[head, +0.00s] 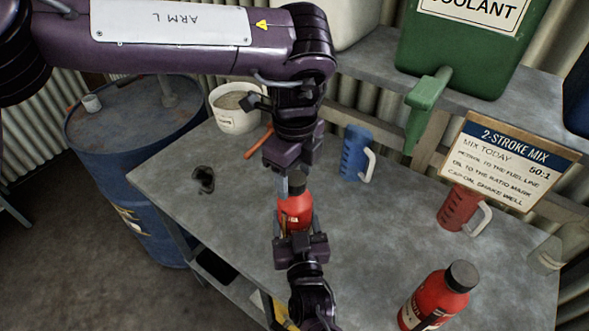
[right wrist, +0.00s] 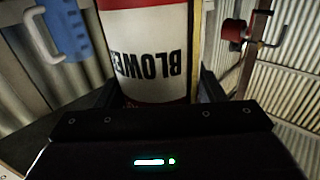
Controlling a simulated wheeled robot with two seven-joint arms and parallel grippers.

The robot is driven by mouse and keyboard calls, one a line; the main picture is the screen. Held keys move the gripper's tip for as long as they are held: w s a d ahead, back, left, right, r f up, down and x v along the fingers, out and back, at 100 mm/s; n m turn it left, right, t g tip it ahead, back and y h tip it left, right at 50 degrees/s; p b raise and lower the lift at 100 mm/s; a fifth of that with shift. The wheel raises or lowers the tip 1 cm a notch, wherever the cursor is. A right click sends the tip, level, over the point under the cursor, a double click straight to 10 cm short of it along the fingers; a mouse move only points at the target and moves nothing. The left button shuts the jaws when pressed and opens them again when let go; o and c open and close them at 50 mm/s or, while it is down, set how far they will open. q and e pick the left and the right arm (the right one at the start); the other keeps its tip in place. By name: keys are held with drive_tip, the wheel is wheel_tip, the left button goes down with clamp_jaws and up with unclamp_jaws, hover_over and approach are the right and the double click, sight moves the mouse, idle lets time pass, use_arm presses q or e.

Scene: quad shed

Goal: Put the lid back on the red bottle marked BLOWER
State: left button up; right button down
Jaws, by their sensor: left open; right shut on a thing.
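The red bottle marked BLOWER (head: 295,207) stands upright near the middle of the bench; its label fills the right wrist view (right wrist: 148,60), with the lettering upside down. My right gripper (head: 298,226) comes from the front and is shut around the bottle's body, one finger on each side. My left gripper (head: 292,168) is open, pointing down directly over the bottle's top. A small dark grey piece (head: 297,183) shows at the bottle's top by the left fingertips. It looks like the lid, but the fingers partly hide it and I cannot tell how it is seated.
Another red bottle (head: 438,296) with a dark cap stands at the front right. A blue jug (head: 355,154), a red jug (head: 459,209) and a white tub (head: 232,118) are on the bench. The sign (head: 503,165) stands behind. Grey bench top (head: 385,225) is clear between them.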

use_arm(q)
drive_tip(key=c, duration=1)
drive_tip(key=m, duration=0.5)
drive_tip(key=o, duration=1.1)
drive_tip(key=shift+o, duration=0.2)
wheel_tip(320, 180, up, 12)
